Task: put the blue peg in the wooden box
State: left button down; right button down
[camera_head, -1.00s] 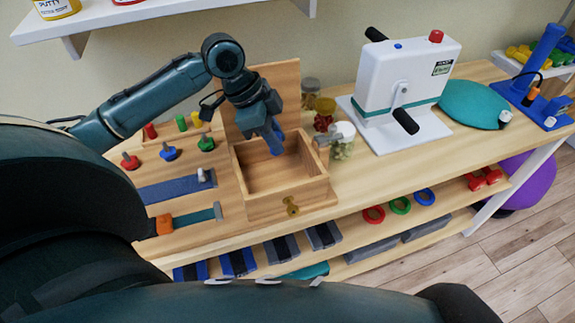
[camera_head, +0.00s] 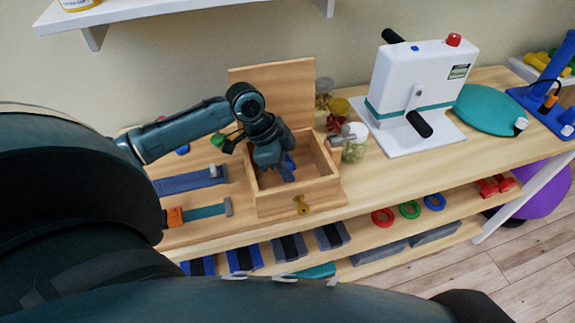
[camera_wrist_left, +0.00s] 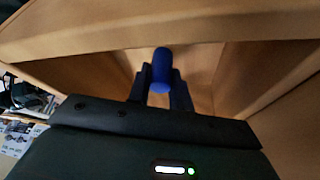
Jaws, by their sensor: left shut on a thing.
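The wooden box (camera_head: 325,196) stands on the bench with its lid (camera_head: 290,95) raised at the back and a brass latch on its front. My left gripper (camera_head: 286,172) is inside the box opening, pointing down. It is shut on the blue peg (camera_head: 290,164). In the left wrist view the blue peg (camera_wrist_left: 162,68) stands between the two fingers (camera_wrist_left: 161,90), with the box walls (camera_wrist_left: 262,75) around it. I cannot tell whether the peg touches the box floor. My right gripper is not in view.
Jars (camera_head: 355,147) stand just right of the box. A white crank machine (camera_head: 420,80) stands further right. Blue and teal straps (camera_head: 190,183) lie left of the box. A green peg (camera_head: 217,139) shows behind my left arm.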

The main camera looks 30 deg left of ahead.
pick_arm(q)
jog(key=shift+f, duration=0.1)
jog(key=c, duration=1.3)
grip_release()
jog(key=v, duration=1.2)
